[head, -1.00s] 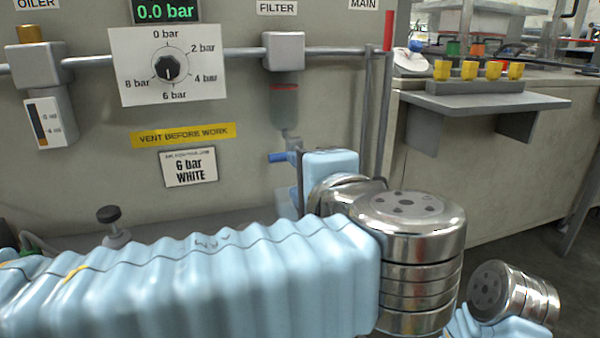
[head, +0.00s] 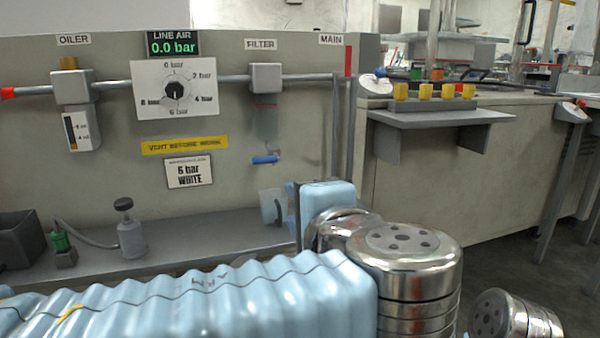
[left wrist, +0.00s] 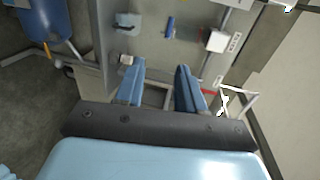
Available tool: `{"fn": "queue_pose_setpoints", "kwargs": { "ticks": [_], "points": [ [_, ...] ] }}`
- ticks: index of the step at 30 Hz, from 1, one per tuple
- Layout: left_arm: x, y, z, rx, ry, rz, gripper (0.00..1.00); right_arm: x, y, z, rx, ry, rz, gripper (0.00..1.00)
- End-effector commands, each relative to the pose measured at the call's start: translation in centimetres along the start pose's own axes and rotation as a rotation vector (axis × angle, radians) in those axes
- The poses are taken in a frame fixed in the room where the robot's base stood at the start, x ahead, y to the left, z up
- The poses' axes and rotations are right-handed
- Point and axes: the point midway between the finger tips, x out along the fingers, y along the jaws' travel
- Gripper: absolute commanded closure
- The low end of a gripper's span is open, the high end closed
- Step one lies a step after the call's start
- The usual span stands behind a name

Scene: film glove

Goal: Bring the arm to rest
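My left arm in its pale blue sleeve crosses the bottom of the head view to metal joints. My left gripper (head: 288,209) is near the bench panel, below and right of the filter's blue drain lever (head: 265,160), apart from it. In the left wrist view its two blue fingers (left wrist: 158,68) stand apart with nothing between them. A translucent cup (head: 272,207) is behind the gripper in the head view; it also shows beyond the fingers in the left wrist view (left wrist: 127,24). Only a metal joint of my right arm shows, lower right; its gripper is out of view.
The filter (head: 265,78), oiler (head: 71,88) and regulator dial (head: 174,91) sit along a pipe; the display (head: 172,44) reads 0.0 bar. A grey shelf (head: 440,120) juts out at right. A small canister (head: 131,238) and dark bin (head: 20,238) stand at left.

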Motion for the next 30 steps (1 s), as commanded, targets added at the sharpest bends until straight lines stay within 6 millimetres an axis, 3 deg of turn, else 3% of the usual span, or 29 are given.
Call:
{"fn": "queue_pose_setpoints", "kwargs": {
  "ticks": [11,17,23,26,30],
  "points": [
    [3.2,4.7,-1.8,0.065,0.025,0.116,0.62,0.0,0.0,0.0,0.0,0.0,0.0,0.57],
    [6.1,9.8,-3.0,0.112,0.046,0.245,0.62,0.0,0.0,0.0,0.0,0.0,0.0,0.57],
    [9.9,18.4,-3.6,0.143,0.068,0.466,0.62,0.0,0.0,0.0,0.0,0.0,0.0,0.57],
    [11.9,25.1,-3.3,0.131,0.073,0.645,0.62,0.0,0.0,0.0,0.0,0.0,0.0,0.57],
    [13.6,37.1,-1.2,0.01,0.051,0.988,0.62,0.0,0.0,0.0,0.0,0.0,0.0,0.57]
  ]
}}
